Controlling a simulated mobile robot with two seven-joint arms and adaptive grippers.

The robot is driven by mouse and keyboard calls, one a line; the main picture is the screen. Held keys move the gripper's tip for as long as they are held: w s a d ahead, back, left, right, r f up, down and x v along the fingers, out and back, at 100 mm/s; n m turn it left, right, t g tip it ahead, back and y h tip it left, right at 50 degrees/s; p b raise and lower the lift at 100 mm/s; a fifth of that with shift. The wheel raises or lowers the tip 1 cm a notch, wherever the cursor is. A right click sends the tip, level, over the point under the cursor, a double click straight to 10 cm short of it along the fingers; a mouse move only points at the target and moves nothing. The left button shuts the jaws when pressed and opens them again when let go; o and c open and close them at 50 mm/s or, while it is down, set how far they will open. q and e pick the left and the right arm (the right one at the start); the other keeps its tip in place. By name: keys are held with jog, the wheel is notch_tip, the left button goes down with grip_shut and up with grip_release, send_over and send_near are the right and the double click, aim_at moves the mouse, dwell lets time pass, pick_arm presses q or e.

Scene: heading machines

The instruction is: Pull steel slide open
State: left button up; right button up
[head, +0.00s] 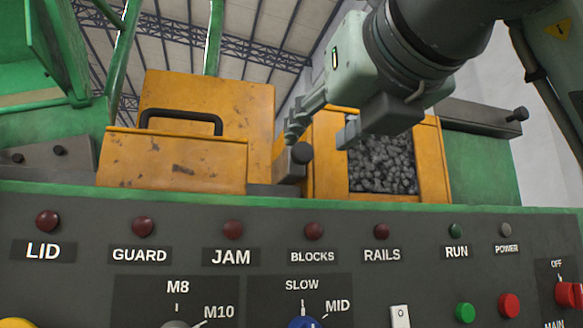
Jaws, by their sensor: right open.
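My right gripper (320,136) reaches in from the upper right, open, with its fingers pointing down and left. Its left fingertip is just above a dark round knob (301,153) on a grey metal piece (284,170) between two yellow housings. I see nothing between the fingers, and I cannot tell whether the fingertip touches the knob. A grey steel bar (475,117) with a dark knob (517,114) at its right end lies farther right, partly behind my gripper. I cannot tell for sure which of these is the steel slide. My left gripper is not in view.
A yellow lid with a black handle (181,122) stands left. A yellow bin (432,160) holds dark lumpy pieces (383,165). A control panel (270,205) with lamps, buttons and switches fills the front. Green machine frame (482,165) surrounds it.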

aim_at(304, 149)
jog(key=shift+w+a, duration=0.2)
jog(key=shift+w, duration=0.35)
jog(key=x, duration=0.6)
jog(key=shift+w+p, duration=0.25)
jog(key=shift+p, duration=0.1)
jog(key=shift+c, duration=0.5)
grip_shut()
